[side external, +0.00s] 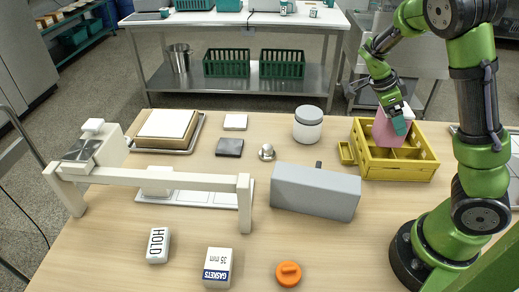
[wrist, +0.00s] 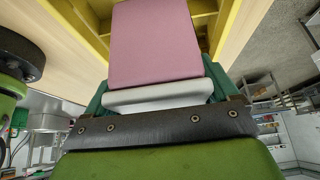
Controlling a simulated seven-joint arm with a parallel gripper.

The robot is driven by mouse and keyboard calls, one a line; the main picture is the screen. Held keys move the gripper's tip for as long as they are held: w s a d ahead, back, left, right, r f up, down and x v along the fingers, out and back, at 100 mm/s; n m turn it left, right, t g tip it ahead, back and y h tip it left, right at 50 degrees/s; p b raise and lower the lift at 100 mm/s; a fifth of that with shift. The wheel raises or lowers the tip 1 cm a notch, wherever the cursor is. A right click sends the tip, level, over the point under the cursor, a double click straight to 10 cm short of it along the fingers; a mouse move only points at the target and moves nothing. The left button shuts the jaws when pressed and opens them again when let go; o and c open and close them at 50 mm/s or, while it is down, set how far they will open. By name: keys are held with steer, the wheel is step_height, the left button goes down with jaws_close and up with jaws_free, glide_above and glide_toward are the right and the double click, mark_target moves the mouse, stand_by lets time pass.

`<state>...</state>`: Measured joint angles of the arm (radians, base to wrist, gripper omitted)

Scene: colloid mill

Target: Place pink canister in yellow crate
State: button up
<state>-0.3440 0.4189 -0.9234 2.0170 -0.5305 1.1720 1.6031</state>
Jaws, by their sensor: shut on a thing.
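The pink canister (side external: 384,130) with a white lid is in my gripper (side external: 397,112). In the side view it stands nearly upright within the outline of the yellow crate (side external: 398,171), toward its back left; its lower part is hidden behind the crate's front parts. In the wrist view the pink canister (wrist: 155,45) fills the top middle, and green fingers of my gripper (wrist: 158,95) close on either side of its white lid. The yellow crate (wrist: 232,25) shows behind it. I cannot tell whether the canister touches the crate floor.
A grey box (side external: 315,191) and a white jar with a grey band (side external: 308,124) stand left of the crate. A cream rail frame (side external: 160,180) spans the table's left. An orange knob (side external: 288,273) lies at the front.

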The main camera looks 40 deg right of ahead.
steer(key=shift+f, duration=1)
steer(key=o, duration=1.3)
steer(key=shift+f, duration=0.1)
steer(key=v, duration=1.2)
steer(key=s+a+r+n+t+y, duration=0.1)
steer(key=s+a+n+t+y, duration=0.1)
steer(key=a+n, duration=0.5)
steer(key=s+a+r+n+t+y, duration=0.2)
steer(key=a+n+t, duration=0.3)
steer(key=a+n, duration=0.2)
steer(key=s+a+r+n+t+y, duration=0.1)
steer(key=s+a+n+t+y, duration=0.1)
steer(key=a+n+t, duration=0.2)
steer(key=shift+s+a+r+n, duration=0.1)
steer(key=shift+a+n, duration=0.75)
steer(key=shift+n, duration=0.4)
steer(key=shift+s+a+r+n, duration=0.1)
steer(key=shift+a+n, duration=0.75)
steer(key=shift+n, duration=0.4)
